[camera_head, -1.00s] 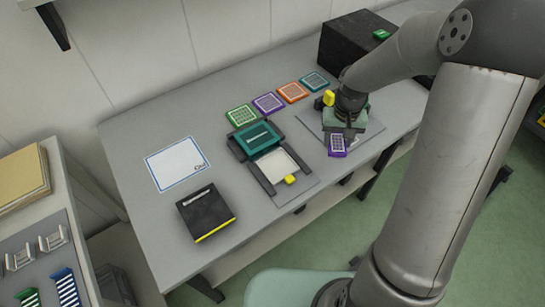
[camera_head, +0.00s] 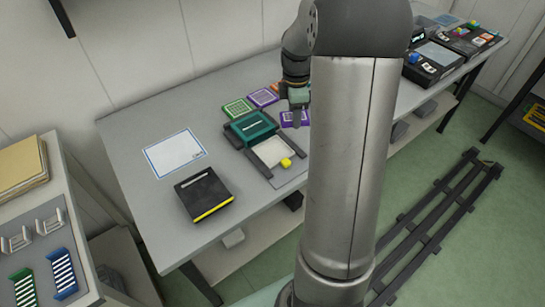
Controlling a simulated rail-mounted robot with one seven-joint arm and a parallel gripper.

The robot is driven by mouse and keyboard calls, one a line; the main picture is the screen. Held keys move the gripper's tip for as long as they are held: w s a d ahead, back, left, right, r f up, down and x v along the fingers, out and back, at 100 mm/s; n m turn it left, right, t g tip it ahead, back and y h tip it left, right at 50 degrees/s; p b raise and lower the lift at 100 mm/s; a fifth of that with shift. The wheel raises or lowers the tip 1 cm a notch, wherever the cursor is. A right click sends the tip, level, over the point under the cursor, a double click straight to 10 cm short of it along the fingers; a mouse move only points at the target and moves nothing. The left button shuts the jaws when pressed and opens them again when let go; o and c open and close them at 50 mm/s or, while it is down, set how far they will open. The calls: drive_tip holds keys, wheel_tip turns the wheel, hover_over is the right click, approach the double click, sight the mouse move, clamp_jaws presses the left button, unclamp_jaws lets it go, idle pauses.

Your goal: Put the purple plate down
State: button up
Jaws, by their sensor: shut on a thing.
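My gripper (camera_head: 298,108) is right of the teal-topped device, partly beside my arm column. It is shut on a purple plate (camera_head: 289,119) with a white grid face, which shows below the fingers. Whether the plate touches the surface below is not clear. A second purple plate (camera_head: 263,97) lies in a row at the back of the bench, between a green plate (camera_head: 237,107) and an orange plate (camera_head: 277,86) that is partly hidden by my arm.
The teal-topped device (camera_head: 252,128) has a pale tray (camera_head: 273,152) and a yellow knob (camera_head: 286,162) in front. A black box (camera_head: 204,194) and a white sheet (camera_head: 175,153) lie left on the grey bench (camera_head: 135,140). My arm column hides the bench's middle right.

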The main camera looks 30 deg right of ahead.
drive_tip(key=s+d+r+n+b, duration=0.2)
drive_tip(key=s+d+n, duration=0.1)
drive_tip(key=d+n, duration=0.35)
drive_tip(key=a+f, duration=0.1)
drive_tip(key=a, duration=0.1)
drive_tip(key=w+a+f+p, duration=0.1)
drive_tip(key=a, duration=0.2)
drive_tip(key=w+a+f, duration=0.1)
drive_tip(key=a, duration=0.2)
drive_tip(key=shift+w+a+f, duration=0.1)
drive_tip(key=shift+a+f, duration=0.05)
drive_tip(key=shift+f, duration=0.05)
hover_over(273, 152)
drive_tip(key=d, duration=0.2)
drive_tip(key=shift+m, duration=0.25)
drive_tip(key=f, duration=0.4)
drive_tip(key=shift+s+a+f+p, duration=0.15)
drive_tip(key=shift+s+a+p, duration=0.1)
drive_tip(key=shift+p, duration=0.1)
drive_tip(key=shift+w+a+f, duration=0.2)
drive_tip(key=shift+a+f, duration=0.2)
drive_tip(key=shift+f, duration=0.1)
drive_tip(key=f, duration=0.3)
drive_tip(key=shift+w+a+f, duration=0.1)
drive_tip(key=shift+a+f, duration=0.05)
drive_tip(key=shift+a, duration=0.2)
drive_tip(key=shift+f, duration=0.25)
